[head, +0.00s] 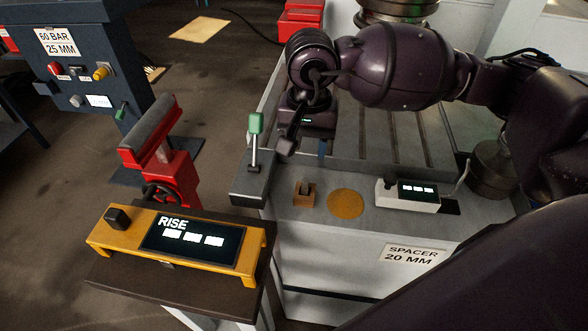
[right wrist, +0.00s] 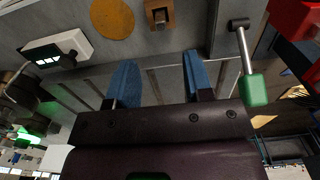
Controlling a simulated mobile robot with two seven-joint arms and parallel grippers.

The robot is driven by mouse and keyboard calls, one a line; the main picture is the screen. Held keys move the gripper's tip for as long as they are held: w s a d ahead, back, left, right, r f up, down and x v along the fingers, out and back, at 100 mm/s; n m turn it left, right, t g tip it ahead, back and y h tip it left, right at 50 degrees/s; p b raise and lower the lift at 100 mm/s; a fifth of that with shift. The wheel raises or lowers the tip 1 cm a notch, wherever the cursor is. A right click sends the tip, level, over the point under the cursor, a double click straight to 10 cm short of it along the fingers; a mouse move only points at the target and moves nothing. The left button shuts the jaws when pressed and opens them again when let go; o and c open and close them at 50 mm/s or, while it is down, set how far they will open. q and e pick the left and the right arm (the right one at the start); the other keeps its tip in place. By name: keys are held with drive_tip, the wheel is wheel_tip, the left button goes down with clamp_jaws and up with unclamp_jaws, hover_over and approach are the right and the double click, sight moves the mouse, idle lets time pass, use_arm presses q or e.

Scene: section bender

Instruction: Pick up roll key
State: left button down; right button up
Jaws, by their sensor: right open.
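A small brown block with a dark metal piece in it (head: 305,192), which looks like the roll key in its holder, stands on the grey machine ledge. It also shows at the top of the right wrist view (right wrist: 160,14). My right gripper (head: 322,148) hangs above the machine bed, behind the block in the head view. In the right wrist view its two blue fingers (right wrist: 157,82) are apart with nothing between them. The block lies beyond the fingertips, not touching them. My left gripper is not in view.
A green-handled lever (head: 255,135) stands left of the block. A round orange disc (head: 345,203) and a white display box (head: 408,193) lie to its right. A yellow RISE panel (head: 180,242) stands on a dark stand at front left, with a red roller stand (head: 165,155) behind.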

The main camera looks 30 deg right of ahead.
hover_over(305, 180)
drive_tip(key=f, duration=0.4)
drive_tip(key=shift+s+f, duration=0.2)
drive_tip(key=shift+f, duration=0.15)
drive_tip(key=shift+w+f, duration=0.2)
drive_tip(key=shift+f, duration=2.8)
drive_tip(key=shift+c, duration=0.3)
clamp_jaws()
